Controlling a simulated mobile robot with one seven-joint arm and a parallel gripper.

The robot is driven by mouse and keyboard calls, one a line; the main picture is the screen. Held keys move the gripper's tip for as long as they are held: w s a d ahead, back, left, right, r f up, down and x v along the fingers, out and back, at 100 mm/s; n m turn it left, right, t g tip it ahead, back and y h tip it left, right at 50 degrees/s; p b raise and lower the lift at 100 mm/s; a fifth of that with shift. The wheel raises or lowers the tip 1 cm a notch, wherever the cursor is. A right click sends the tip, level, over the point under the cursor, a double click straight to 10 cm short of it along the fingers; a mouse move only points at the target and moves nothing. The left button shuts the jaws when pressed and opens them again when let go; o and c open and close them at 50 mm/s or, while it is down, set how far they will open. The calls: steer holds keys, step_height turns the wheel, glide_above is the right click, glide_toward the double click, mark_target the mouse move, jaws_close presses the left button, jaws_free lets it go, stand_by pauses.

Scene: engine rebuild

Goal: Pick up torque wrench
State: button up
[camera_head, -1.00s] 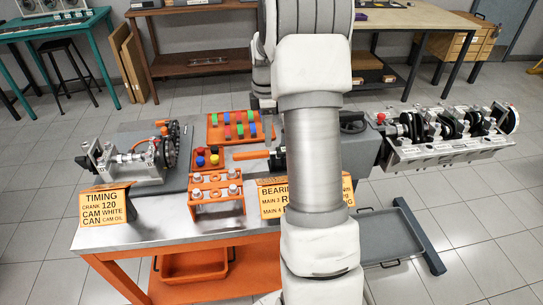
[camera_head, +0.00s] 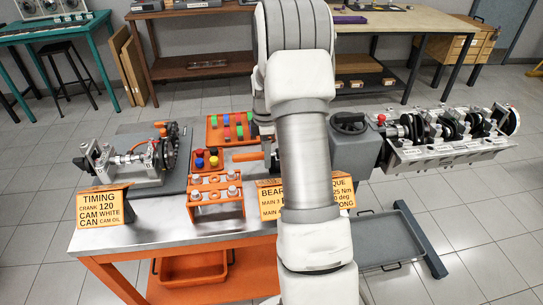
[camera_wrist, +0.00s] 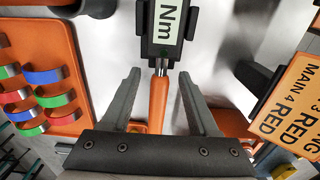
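The torque wrench has an orange handle (camera_wrist: 158,100) and a black body with a pale "Nm" label (camera_wrist: 168,22), both in the wrist view. In the head view its orange handle (camera_head: 247,156) shows on the metal table, just left of my arm, which hides the rest. My gripper (camera_wrist: 159,74) is open, with one finger on each side of the wrench near the handle's top end. Gaps show on both sides, and neither finger visibly touches it. The height between fingers and handle is hard to tell. In the head view my arm hides most of the gripper.
An orange tray (camera_head: 214,139) of coloured rings lies left of the wrench. An orange stand (camera_head: 217,209) and a bearing placard (camera_head: 268,199) are at the table's front. A crank assembly (camera_head: 150,162) stands left. An engine block (camera_head: 440,150) is at right.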

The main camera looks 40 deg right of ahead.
jaws_close()
stand_by(1.2)
